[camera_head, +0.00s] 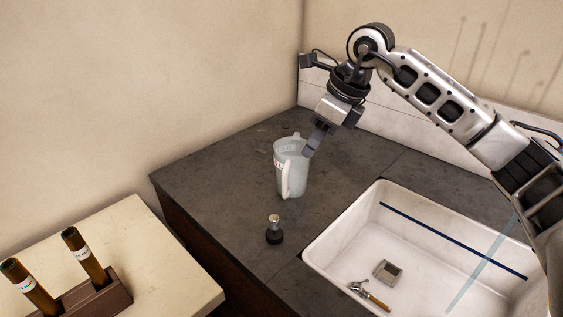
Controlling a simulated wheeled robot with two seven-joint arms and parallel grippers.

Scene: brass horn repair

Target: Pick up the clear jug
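The clear jug (295,172) stands upright on the dark grey counter, left of the sink. Its handle faces toward me, and markings show on its left side. My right gripper (313,143) reaches down from above to the jug's right rim, with its fingers at or very near the wall. Only one finger shows clearly, so I cannot tell whether the gripper is open or closed on the rim. My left gripper is not in view.
A small dark-based metal piece (274,231) stands on the counter in front of the jug. A white sink (344,222) at right holds a small tool (369,295) and a grey square drain. A pale table (180,262) at lower left carries brown tubes in a wooden rack (97,297).

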